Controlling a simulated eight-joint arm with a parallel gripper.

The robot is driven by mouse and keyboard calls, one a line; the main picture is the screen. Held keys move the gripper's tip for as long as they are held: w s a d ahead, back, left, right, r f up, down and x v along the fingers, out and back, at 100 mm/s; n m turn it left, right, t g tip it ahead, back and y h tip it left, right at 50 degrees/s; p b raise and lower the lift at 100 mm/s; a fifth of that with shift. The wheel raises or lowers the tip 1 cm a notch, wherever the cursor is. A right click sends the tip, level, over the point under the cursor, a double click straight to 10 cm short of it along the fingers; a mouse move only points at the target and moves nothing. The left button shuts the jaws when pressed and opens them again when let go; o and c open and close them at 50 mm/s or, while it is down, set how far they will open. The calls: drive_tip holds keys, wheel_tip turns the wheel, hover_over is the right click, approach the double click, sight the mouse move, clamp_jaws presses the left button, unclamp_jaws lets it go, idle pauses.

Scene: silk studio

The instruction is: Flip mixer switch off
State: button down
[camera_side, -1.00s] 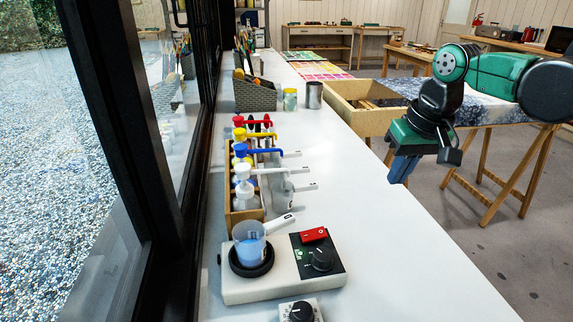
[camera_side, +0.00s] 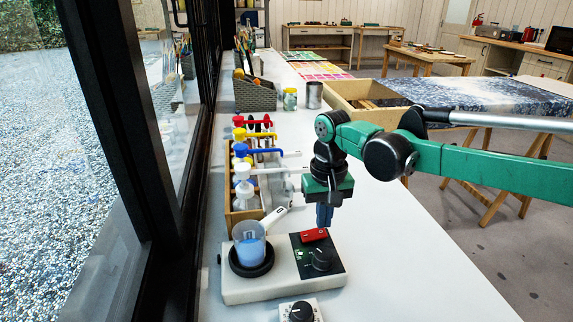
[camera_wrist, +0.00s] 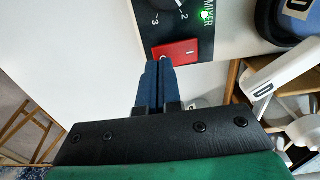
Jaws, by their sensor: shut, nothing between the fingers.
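The mixer (camera_side: 285,278) is a white base with a black panel at the front of the bench. Its red rocker switch (camera_side: 314,235) sits at the panel's back edge, with a black knob (camera_side: 321,259) and a lit green light (camera_side: 299,253). In the wrist view the red switch (camera_wrist: 178,50) shows just beyond my fingertips, and the green light (camera_wrist: 204,15) glows by the word MIXER. My gripper (camera_side: 325,224) is shut and empty, pointing down close above the switch; its blue fingers (camera_wrist: 158,66) are together. I cannot tell whether the tips touch the switch.
A beaker of blue liquid (camera_side: 249,246) stands on the mixer's left side. A wooden rack of pump bottles (camera_side: 246,215) with coloured tops is behind it. A small dial box (camera_side: 301,312) is in front. The bench to the right is clear.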

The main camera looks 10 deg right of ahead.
drive_tip(key=shift+f, duration=0.75)
idle(0.3)
drive_tip(key=shift+r, duration=2.25)
